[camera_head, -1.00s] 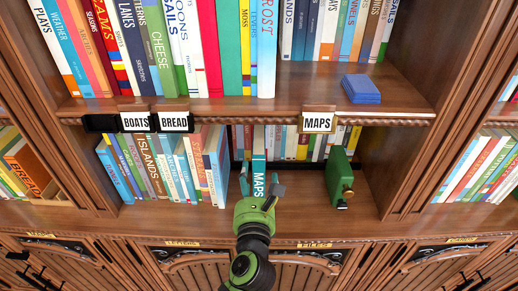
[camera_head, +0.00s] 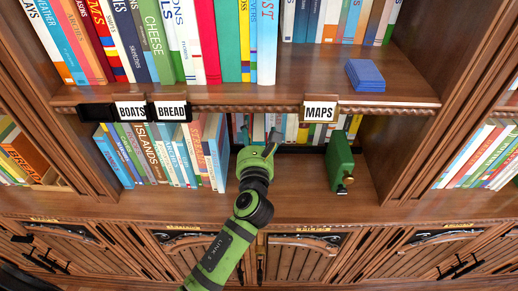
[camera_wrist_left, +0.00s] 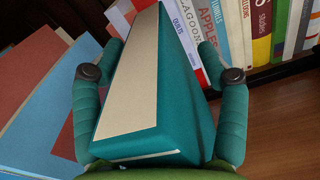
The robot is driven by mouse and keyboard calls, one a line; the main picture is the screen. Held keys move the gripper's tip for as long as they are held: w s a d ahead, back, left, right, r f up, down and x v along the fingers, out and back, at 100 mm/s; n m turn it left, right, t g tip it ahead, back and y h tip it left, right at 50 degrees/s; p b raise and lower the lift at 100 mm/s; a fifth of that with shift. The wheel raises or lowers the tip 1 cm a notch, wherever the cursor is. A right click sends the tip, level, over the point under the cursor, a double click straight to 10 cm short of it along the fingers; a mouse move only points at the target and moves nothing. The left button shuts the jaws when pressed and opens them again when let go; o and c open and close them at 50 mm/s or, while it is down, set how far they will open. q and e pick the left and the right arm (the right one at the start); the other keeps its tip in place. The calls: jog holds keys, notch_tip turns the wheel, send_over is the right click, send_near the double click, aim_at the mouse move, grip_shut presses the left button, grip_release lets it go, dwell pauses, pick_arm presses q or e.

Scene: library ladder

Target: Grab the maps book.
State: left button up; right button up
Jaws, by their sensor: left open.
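The maps book is the teal book (camera_wrist_left: 185,105) with cream page edges in the left wrist view. It stands between the two fingers of my left gripper (camera_wrist_left: 160,48), its spine towards the palm. The fingers are open on either side of it, and I cannot tell whether either touches it. In the head view my left gripper (camera_head: 260,138) reaches into the lower shelf, to the left below the MAPS label (camera_head: 320,112), and hides most of the book. My right gripper is not in view.
Several books (camera_head: 165,155) stand close left of the gripper; blue ones (camera_wrist_left: 30,100) show in the wrist view. A green box-like object (camera_head: 340,160) stands to the right. The upper shelf edge (camera_head: 240,109) runs above the gripper.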

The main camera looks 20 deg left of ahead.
pick_arm(q)
jog(key=shift+s, duration=0.1)
grip_shut()
jog(key=shift+r, duration=0.25)
